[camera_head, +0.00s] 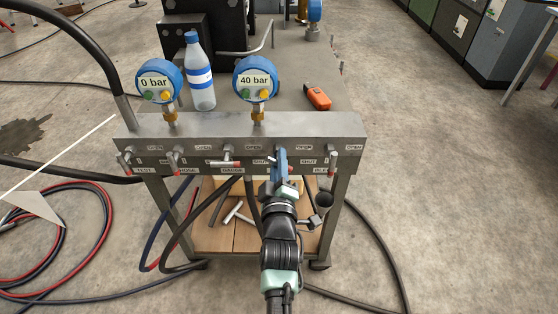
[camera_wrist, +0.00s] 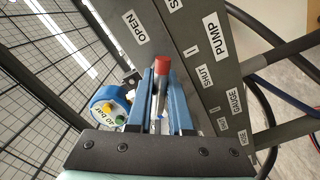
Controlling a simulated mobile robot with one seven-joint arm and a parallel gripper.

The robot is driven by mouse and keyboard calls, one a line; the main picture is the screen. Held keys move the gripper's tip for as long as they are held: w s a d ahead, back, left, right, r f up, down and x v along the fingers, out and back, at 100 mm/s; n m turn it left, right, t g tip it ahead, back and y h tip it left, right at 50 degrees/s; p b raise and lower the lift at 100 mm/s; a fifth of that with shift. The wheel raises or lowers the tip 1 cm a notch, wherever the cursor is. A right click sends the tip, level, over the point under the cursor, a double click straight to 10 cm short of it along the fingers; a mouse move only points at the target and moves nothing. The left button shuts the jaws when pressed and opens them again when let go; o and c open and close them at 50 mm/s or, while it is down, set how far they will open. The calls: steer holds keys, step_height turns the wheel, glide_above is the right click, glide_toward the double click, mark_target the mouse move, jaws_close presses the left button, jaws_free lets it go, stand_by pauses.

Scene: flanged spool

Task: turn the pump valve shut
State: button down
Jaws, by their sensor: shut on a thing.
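The pump valve is at the front of the grey manifold (camera_head: 235,140). Its lever, with a red tip (camera_wrist: 161,64), lies between the two blue fingers of my gripper (camera_wrist: 162,80) in the wrist view. The PUMP label (camera_wrist: 216,36) is beside it, with OPEN (camera_wrist: 131,27) to the left and SHUT (camera_wrist: 207,76) to the right. In the head view my gripper (camera_head: 281,160) is shut on the lever and hides most of this valve. The lever's exact angle cannot be told.
Other valve levers stand along the manifold, including the GAUGE lever (camera_head: 225,163) left of my gripper. Gauges read 0 bar (camera_head: 158,82) and 40 bar (camera_head: 255,79). A bottle (camera_head: 200,75) and an orange device (camera_head: 317,97) stand behind. Hoses (camera_head: 50,240) lie on the floor.

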steer(key=shift+d+f+m, duration=0.1)
steer(key=shift+m, duration=0.2)
steer(key=m, duration=0.3)
steer(key=shift+m, duration=0.4)
steer(key=m, duration=0.4)
steer(key=shift+f+m+b, duration=0.1)
steer(key=shift+m+b, duration=0.2)
steer(key=m, duration=0.5)
steer(key=shift+m, duration=2)
steer(key=shift+r, duration=0.2)
steer(key=c, duration=0.8)
jaws_free()
steer(key=shift+c, duration=0.2)
